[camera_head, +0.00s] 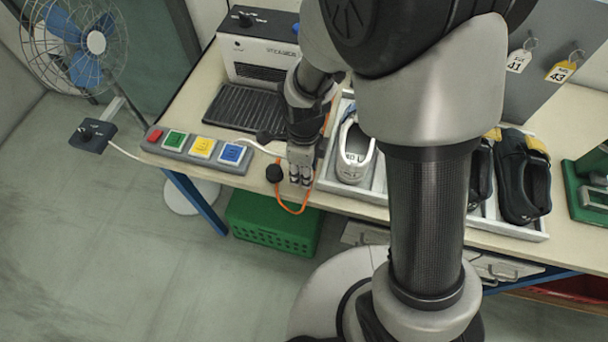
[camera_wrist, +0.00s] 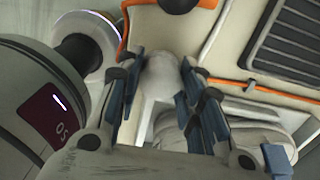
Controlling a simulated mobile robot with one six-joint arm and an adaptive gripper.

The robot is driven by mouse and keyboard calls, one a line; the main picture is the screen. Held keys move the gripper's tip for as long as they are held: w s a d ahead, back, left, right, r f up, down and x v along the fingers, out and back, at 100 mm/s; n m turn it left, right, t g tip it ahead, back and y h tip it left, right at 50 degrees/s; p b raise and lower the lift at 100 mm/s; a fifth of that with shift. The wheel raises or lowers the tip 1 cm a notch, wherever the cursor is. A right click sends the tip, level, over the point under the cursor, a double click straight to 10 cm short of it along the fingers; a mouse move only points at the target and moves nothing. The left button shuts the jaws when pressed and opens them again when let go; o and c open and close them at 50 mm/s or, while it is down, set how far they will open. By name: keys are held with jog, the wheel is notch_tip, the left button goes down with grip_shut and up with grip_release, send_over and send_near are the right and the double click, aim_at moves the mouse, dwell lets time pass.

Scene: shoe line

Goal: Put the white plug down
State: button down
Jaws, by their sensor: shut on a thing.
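My gripper (camera_head: 300,180) points down over the front edge of the bench. In the wrist view its blue-padded fingers (camera_wrist: 155,95) are shut on the pale white plug (camera_wrist: 160,75), which sits between the pads. In the head view the gripper hides most of the plug. A white cord (camera_head: 262,148) runs to the gripper from beside the button strip. I cannot tell whether the plug touches the bench.
A strip with coloured buttons (camera_head: 198,148) lies left on the bench (camera_head: 190,100). A black round plug (camera_head: 274,173) and orange cord (camera_head: 287,209) are close beside my gripper. A shoe tray (camera_head: 377,192) stands right; a green crate (camera_head: 268,222) is below. Bare bench shows between strip and gripper.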

jog(key=shift+f+b, duration=0.55)
jog(key=shift+f, duration=1.25)
jog(key=shift+f, duration=0.2)
jog(key=c, duration=1.1)
grip_release()
jog(key=shift+r, duration=0.1)
